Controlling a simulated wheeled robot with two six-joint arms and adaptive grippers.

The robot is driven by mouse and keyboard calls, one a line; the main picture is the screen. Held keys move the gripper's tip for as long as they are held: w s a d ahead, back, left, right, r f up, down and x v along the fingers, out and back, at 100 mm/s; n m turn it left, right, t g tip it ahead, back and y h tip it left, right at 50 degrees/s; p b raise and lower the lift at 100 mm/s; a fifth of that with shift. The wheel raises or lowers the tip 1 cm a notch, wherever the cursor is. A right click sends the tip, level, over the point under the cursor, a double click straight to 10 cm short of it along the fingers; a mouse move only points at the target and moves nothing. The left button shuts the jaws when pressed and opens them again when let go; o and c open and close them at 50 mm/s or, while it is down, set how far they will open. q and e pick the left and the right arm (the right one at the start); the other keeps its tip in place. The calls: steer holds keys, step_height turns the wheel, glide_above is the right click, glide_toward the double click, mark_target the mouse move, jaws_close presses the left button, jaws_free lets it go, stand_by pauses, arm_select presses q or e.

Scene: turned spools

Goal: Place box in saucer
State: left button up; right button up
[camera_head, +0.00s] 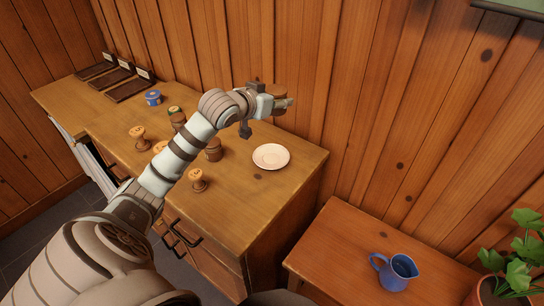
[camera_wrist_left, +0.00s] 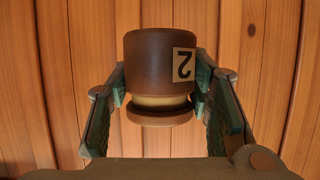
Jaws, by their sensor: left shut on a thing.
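My left gripper (camera_head: 284,103) is shut on a round dark-brown box (camera_wrist_left: 160,62) with a pale band, a brown rim and a label marked "2". In the left wrist view its fingers sit on both sides of the box, and the "2" looks upside down. In the head view the gripper is raised near the wall, and only a little brown of the box (camera_head: 280,90) shows. The pale, empty saucer (camera_head: 271,156) lies on the wooden cabinet top, lower in the picture than the gripper. My right gripper is in neither view.
Several turned spools, including a light one (camera_head: 197,180) and a brown one (camera_head: 213,152), stand left of the saucer. A blue jug (camera_head: 394,272) and a plant (camera_head: 515,265) are at lower right.

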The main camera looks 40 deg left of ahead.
mark_target(271, 159)
arm_select(q)
steer(key=shift+w+a+f+n+y, duration=0.15)
steer(key=shift+a+n+y, duration=0.2)
steer(key=shift+a, duration=0.1)
steer(key=shift+w+a+f+n+y, duration=0.1)
steer(key=shift+a+n+y, duration=0.25)
steer(key=shift+a, duration=0.1)
step_height(271, 159, down, 19)
steer(key=b, duration=0.5)
steer(key=shift+s+r, duration=0.1)
steer(key=o, duration=0.8)
steer(key=shift+o, duration=0.3)
